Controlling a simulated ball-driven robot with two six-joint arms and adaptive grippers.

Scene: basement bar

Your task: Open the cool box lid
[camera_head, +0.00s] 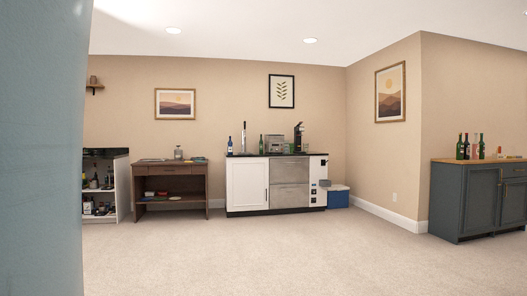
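The cool box (338,198) stands on the carpet against the far wall, just right of the white bar cabinet. It has a blue body and a white lid (337,187). The lid looks shut, though the box is small at this distance. Its left side is partly hidden by the cabinet. Neither of my grippers shows in the head view, so I cannot see whether they are open or shut.
The white bar cabinet (247,185) has steel drawers and bottles on top. A brown wooden desk (171,184) and an open shelf unit stand left of it. A dark cabinet (466,203) with bottles stands right. Open carpet (270,258) fills the foreground. A blue-grey surface (40,150) blocks the left edge.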

